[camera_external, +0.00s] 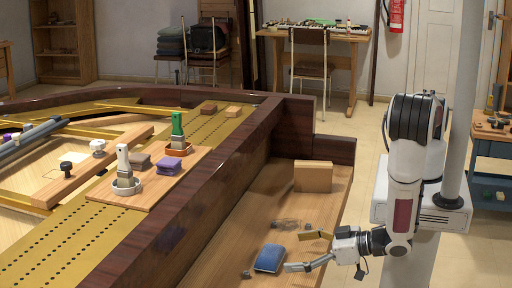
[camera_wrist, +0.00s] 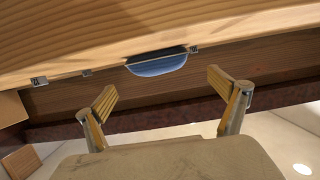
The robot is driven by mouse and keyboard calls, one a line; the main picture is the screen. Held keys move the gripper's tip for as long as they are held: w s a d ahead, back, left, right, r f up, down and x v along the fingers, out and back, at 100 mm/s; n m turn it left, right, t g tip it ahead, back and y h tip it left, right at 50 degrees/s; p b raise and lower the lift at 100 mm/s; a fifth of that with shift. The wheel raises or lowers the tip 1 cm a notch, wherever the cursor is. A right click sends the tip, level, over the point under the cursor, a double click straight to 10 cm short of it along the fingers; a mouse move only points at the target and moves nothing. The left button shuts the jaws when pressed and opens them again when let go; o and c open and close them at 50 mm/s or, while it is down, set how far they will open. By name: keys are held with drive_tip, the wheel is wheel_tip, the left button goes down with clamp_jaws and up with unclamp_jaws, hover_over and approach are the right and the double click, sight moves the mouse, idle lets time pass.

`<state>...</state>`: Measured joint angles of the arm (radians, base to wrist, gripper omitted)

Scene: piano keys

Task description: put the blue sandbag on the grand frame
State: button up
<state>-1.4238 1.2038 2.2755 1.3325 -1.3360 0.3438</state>
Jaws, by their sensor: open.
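The blue sandbag (camera_external: 270,258) lies on the wooden shelf in front of the piano's dark rim. It also shows in the wrist view (camera_wrist: 157,66), beyond the fingertips and roughly centred between them, partly cut off by a wooden edge. My gripper (camera_external: 303,251) is open and empty, low over the shelf just right of the sandbag. Its two spread fingers also show in the wrist view (camera_wrist: 162,90); contact with the bag cannot be told. The grand frame (camera_external: 70,240) is the gold, hole-lined plate inside the piano, left of the dark rim.
A wooden board (camera_external: 125,195) on the frame holds a green-handled tool (camera_external: 177,125), a white-handled tool (camera_external: 123,162) and a purple cloth (camera_external: 169,166). The dark rim (camera_external: 190,225) stands between shelf and frame. A wooden block (camera_external: 313,177) sits farther back on the shelf.

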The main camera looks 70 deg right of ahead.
sight(278, 253)
drive_tip(key=shift+w, duration=0.1)
drive_tip(key=shift+f+x, duration=0.25)
drive_tip(key=shift+x, duration=2.15)
drive_tip(key=c, duration=1.6)
drive_tip(key=shift+r, duration=0.1)
drive_tip(key=shift+c, duration=0.2)
drive_tip(key=shift+r, duration=4.9)
